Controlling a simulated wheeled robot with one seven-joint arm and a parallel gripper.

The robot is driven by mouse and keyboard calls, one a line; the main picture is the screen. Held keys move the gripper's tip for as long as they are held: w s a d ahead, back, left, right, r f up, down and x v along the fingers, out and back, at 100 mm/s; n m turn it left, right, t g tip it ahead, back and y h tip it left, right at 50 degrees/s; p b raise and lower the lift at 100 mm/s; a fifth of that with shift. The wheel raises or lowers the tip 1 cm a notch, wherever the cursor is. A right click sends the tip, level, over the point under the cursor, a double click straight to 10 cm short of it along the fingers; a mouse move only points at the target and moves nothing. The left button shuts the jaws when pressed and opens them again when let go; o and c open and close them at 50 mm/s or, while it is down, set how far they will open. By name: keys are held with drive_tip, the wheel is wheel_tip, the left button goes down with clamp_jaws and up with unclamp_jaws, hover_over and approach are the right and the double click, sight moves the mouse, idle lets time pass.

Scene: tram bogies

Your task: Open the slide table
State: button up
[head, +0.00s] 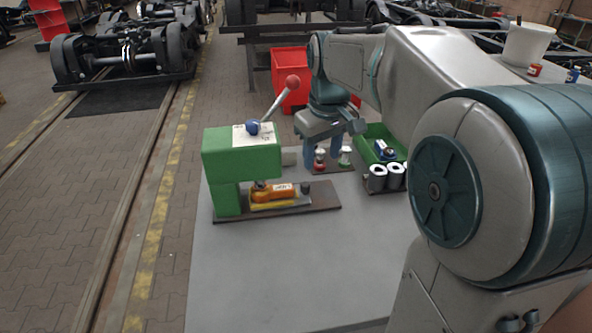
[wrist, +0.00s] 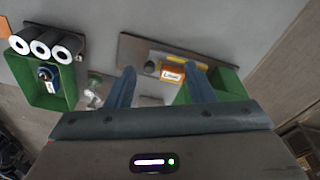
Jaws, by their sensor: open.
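The green press (head: 240,160) stands on a dark base plate (head: 322,201), with a red-ball lever (head: 284,96) on top. Low in its opening is what looks like the slide table (head: 282,204), yellow-edged, with an orange labelled block (head: 272,193) on it. A dark round knob (head: 304,187) is at its right end. The wrist view shows the block (wrist: 172,75), the knob (wrist: 150,67) and part of the press (wrist: 229,84). My gripper (head: 322,154) is open and empty, above and behind the knob's side of the press. Its fingers (wrist: 160,84) show apart; no contact is visible.
The grey table's (head: 290,265) front is clear. A red crate (head: 290,70) stands beyond.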

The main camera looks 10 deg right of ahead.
sight(306, 184)
drive_tip(key=w+f+n+g+b, duration=0.1)
drive_tip(key=w+f+n+b, duration=0.15)
drive_tip(key=w, duration=0.45)
drive_tip(key=w+f+n+g+b, duration=0.1)
drive_tip(key=w+f, duration=0.3)
drive_tip(key=w, duration=0.3)
wheel_tip(306, 184, down, 14)
drive_tip(key=shift+w+a+r+b, duration=0.1)
drive_tip(key=shift+r+b, duration=0.05)
drive_tip(key=shift+b, duration=0.2)
